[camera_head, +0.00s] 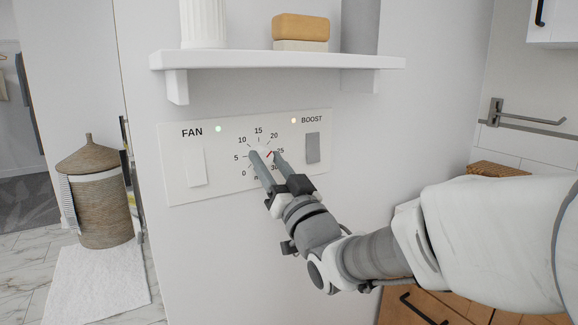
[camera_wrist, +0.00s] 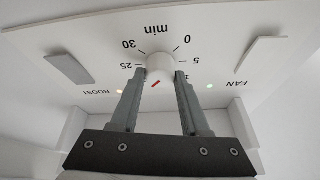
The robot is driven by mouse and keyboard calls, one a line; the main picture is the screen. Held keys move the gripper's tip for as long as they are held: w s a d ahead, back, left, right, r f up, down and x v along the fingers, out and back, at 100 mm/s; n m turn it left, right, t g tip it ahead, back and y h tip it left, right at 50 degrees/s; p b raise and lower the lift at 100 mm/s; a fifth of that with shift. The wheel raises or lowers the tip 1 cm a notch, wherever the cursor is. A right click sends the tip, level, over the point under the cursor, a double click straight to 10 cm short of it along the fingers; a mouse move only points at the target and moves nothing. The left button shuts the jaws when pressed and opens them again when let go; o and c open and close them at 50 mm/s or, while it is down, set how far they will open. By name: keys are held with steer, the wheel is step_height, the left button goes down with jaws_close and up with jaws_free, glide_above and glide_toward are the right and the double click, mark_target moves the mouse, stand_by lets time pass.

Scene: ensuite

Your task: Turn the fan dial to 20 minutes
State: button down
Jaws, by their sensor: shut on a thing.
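The fan dial is a round white knob (camera_wrist: 160,64) with a red pointer line, on a white wall panel (camera_head: 178,140). Minute marks from 0 to 30 ring it. In the wrist view, where the panel appears upside down, my gripper (camera_wrist: 162,74) is shut on the knob. The fingers hide some numbers there.
A white FAN switch (camera_head: 196,167) and a grey BOOST switch (camera_head: 312,148) flank the dial. A shelf (camera_head: 270,61) with a soap-like block (camera_head: 300,27) juts out above. A wicker basket (camera_head: 95,200) stands at left; wooden drawers are at lower right.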

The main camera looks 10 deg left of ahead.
stand_by(0.4)
steer(key=shift+c, duration=1.9)
jaws_free()
steer(key=shift+f, duration=0.1)
